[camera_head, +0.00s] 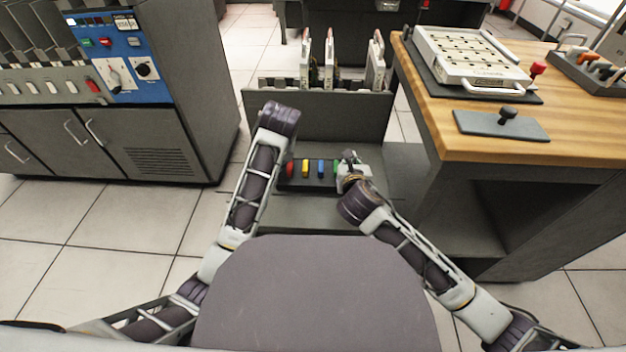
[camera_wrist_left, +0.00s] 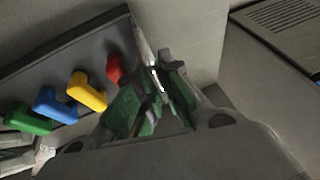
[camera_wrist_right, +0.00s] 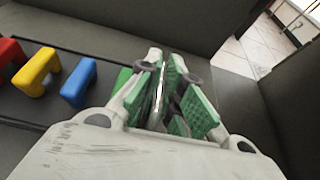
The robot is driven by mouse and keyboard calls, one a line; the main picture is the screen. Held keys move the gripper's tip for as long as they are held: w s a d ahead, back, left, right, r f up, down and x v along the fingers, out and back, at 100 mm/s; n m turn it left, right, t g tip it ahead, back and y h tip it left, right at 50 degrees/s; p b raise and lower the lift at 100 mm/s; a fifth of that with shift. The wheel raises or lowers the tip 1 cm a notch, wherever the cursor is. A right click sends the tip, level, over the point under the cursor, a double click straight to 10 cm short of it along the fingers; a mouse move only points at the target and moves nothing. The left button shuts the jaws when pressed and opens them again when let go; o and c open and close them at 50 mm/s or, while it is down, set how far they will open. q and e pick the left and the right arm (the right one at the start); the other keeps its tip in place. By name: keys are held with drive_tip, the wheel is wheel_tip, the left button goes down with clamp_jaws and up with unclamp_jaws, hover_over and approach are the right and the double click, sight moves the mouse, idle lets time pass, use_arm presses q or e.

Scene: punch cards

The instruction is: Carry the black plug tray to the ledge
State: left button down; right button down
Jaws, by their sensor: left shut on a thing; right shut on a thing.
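The black plug tray (camera_head: 311,182) is in the middle of the head view, low in front of a grey panel. It carries red, yellow, blue and green plugs in a row. My left gripper (camera_wrist_left: 163,88) is shut at the tray's red-plug end; the tray (camera_wrist_left: 98,45) shows beside it. In the head view my left wrist hides that gripper. My right gripper (camera_head: 350,165) is shut at the green-plug end. The right wrist view shows its green pads (camera_wrist_right: 172,88) closed on a thin pale edge. I cannot tell which surface is the ledge.
A grey panel (camera_head: 330,115) with upright white cards above it stands behind the tray. A wood-topped table (camera_head: 480,145) is at right, with a white card box (camera_head: 470,55) and a black plate (camera_head: 500,125). A grey console (camera_head: 180,130) is at left. Floor shows between.

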use_arm(q)
drive_tip(key=shift+f, duration=0.15)
use_arm(e)
drive_tip(key=shift+f, duration=0.15)
use_arm(q)
drive_tip(key=c, duration=1.6)
unclamp_jaws()
use_arm(e)
drive_tip(key=c, duration=1.6)
unclamp_jaws()
drive_tip(key=shift+o, duration=0.2)
